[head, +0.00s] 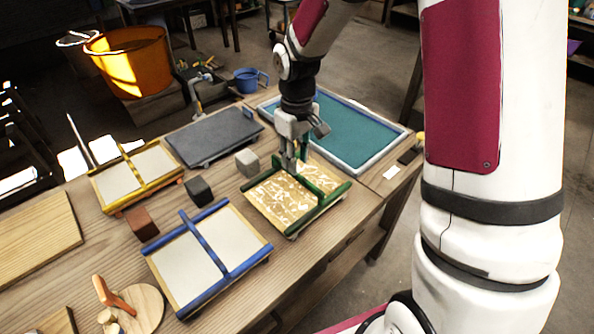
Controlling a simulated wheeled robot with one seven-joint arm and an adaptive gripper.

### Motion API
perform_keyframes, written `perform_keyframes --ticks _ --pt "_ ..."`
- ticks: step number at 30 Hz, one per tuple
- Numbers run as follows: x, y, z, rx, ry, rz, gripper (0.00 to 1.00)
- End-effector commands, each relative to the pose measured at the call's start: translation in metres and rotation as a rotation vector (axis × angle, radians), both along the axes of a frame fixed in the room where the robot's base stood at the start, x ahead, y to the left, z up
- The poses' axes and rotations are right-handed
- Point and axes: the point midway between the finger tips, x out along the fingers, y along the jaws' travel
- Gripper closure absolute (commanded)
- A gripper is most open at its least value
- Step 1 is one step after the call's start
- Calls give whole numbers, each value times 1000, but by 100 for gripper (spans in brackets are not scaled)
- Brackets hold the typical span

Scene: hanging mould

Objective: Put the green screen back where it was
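The green screen (282,201) has a green frame, a cross bar and a speckled tan and white face. It lies in the middle right of the table in the head view. My gripper (292,166) points down at its far side, with the fingers at or just above the green cross bar. The fingers overlap the bar in the picture, so I cannot tell whether they are closed on it. The gripper hides part of the screen's far edge.
A blue-framed screen (190,268) lies in front left and a yellow-framed one (122,181) at the left. A dark grey slab (213,137), a teal panel (352,137) and small grey (247,162), dark (199,190) and brown (142,223) blocks surround the green screen.

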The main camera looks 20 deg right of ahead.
Motion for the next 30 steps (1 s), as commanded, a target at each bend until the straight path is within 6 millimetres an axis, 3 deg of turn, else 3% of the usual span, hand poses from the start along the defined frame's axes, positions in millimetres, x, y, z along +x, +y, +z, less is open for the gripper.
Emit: perform_keyframes --ticks 6,15,19,23,30 --pt "0 -1 38 0 -2 -1 72" --pt "-1 -1 55 -1 0 -1 72" --pt "-11 -1 70 -12 -16 -14 72" --pt "-38 -3 104 -36 -55 -57 72" --pt "-113 -6 164 -54 -144 -172 72"
